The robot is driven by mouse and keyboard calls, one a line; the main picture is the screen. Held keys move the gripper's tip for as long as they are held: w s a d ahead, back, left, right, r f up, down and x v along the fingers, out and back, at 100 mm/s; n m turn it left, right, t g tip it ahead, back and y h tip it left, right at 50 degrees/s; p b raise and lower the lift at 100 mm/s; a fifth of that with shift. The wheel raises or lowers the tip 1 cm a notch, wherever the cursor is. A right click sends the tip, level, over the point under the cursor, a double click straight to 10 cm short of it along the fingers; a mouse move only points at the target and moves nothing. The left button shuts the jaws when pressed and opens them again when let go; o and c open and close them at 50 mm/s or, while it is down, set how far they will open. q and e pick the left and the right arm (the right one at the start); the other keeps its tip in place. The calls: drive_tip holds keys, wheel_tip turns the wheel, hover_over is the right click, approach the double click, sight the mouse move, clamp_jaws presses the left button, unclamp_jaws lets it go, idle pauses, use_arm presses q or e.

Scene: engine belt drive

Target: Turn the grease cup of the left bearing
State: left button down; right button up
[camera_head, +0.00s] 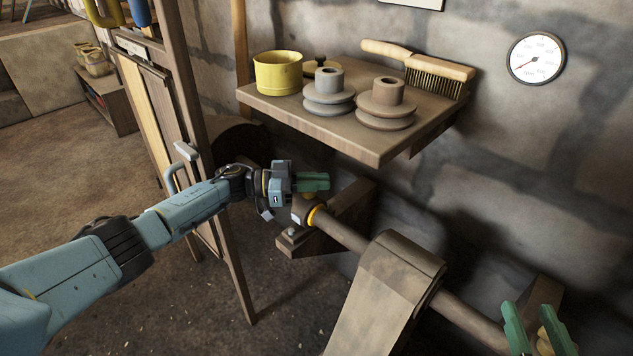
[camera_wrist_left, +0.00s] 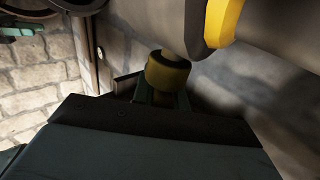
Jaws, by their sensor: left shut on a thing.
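The left bearing (camera_head: 303,207) sits on a wooden wall bracket at the left end of the shaft, with a yellow ring (camera_head: 318,214) beside it. My left gripper (camera_head: 312,182) is at the top of this bearing, its green fingers shut on the grease cup. In the left wrist view the grease cup (camera_wrist_left: 168,72) is a short brass-brown cylinder on a thin stem, with green fingers around its lower part. The head view hides the cup behind the fingers. My right gripper (camera_head: 535,332) is at the lower right edge, its green fingers apart, a brass-coloured part showing between them.
A wooden shelf (camera_head: 400,143) above holds a yellow pot (camera_head: 278,73), two pulleys (camera_head: 328,95) and a brush (camera_head: 430,68). A wooden frame (camera_head: 185,110) stands left of my left gripper.

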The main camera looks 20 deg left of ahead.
use_arm(q)
drive_tip(key=c, duration=1.4)
unclamp_jaws()
